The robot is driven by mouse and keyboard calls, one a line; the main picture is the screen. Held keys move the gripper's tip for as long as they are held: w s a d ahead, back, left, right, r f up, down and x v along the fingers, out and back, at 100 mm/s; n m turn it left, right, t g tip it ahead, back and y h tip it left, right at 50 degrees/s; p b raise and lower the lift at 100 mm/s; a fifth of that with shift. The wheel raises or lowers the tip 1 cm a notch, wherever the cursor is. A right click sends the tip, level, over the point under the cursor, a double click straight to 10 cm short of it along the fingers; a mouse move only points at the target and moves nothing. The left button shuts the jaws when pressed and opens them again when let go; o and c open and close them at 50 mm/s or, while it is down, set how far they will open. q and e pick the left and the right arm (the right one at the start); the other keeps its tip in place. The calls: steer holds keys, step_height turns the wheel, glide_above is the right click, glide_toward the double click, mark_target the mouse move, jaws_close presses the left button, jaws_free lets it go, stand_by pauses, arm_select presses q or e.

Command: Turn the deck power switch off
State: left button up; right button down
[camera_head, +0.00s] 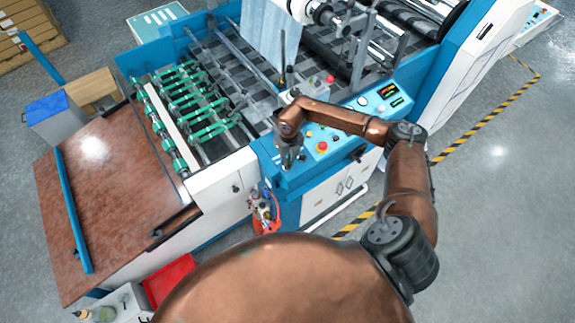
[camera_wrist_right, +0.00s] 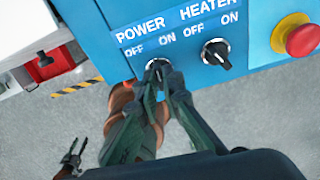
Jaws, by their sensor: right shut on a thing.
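The POWER switch (camera_wrist_right: 157,66) is a round dark knob with a pale mark, on a blue panel below the words OFF and ON. My right gripper (camera_wrist_right: 163,80) is shut on this knob in the right wrist view. The fingers cover part of it, and I cannot tell which word it points to. In the head view my right gripper (camera_head: 289,165) is at the front control panel of the blue and white machine, and the knob is hidden there. A dark pronged shape (camera_wrist_right: 72,158) at the lower left of the wrist view may be my left gripper.
The HEATER knob (camera_wrist_right: 215,53) sits just right of the POWER switch, with a red emergency button (camera_wrist_right: 302,40) on yellow beyond it. A brown table (camera_head: 110,180) stands at the left in the head view. The grey floor (camera_head: 500,180) at the right is clear.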

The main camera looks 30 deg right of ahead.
steer(key=n+b, duration=0.1)
steer(key=n, duration=0.1)
steer(key=n+b, duration=0.2)
steer(key=shift+a+f+h, duration=0.1)
steer(key=shift+f+h, duration=0.1)
steer(key=shift+h, duration=0.2)
steer(key=shift+r+n+b, duration=0.1)
steer(key=shift+n+b, duration=1.05)
steer(key=shift+n, duration=0.25)
steer(key=c, duration=2.1)
jaws_free()
steer(key=shift+r, duration=0.2)
steer(key=r, duration=0.7)
steer(key=a+r, duration=0.1)
steer(key=r, duration=0.3)
steer(key=shift+s+a+r, duration=0.1)
steer(key=shift+s+r, duration=0.25)
steer(key=shift+s, duration=0.05)
